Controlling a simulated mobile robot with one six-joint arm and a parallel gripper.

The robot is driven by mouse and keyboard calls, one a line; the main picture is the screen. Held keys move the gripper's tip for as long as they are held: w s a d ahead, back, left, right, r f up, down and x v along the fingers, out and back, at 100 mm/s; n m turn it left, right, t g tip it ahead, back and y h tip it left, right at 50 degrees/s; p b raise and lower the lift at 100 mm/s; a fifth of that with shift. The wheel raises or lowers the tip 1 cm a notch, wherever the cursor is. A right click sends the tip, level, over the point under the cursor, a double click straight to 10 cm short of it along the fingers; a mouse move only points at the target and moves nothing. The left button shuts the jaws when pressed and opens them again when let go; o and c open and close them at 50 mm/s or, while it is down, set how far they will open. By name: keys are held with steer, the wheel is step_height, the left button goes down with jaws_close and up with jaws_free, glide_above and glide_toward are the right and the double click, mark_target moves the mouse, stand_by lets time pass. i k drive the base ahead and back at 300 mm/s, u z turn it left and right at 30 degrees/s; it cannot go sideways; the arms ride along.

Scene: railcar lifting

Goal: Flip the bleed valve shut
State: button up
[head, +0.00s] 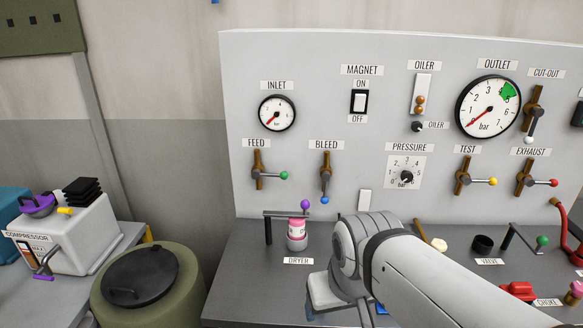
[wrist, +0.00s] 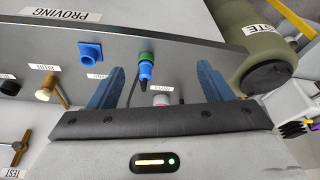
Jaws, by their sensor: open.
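The bleed valve (head: 326,177) is on the grey upright panel in the head view, under the BLEED label (head: 326,145). It is a brown vertical pipe fitting with a short lever ending in a blue ball (head: 325,200). The lever points straight down, in line with the pipe. The valve does not show in the wrist view. My gripper (wrist: 160,80) is open in the wrist view, its two blue fingers wide apart with no object gripped. In the head view my arm is low at the front, right of and below the valve, and the fingers are mostly hidden.
The feed valve (head: 258,174) is just left, its green-ball lever pointing right. Below stands the dryer (head: 297,232) with a pink can, purple ball and dark bar. The pressure dial (head: 405,176) is to the right. The panel face around the bleed valve is clear.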

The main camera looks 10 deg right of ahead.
mark_target(326, 177)
steer(key=u, duration=0.05)
steer(key=k, duration=1.2)
steer(key=u, duration=0.3)
steer(key=i, duration=1.65)
steer(key=z, duration=0.85)
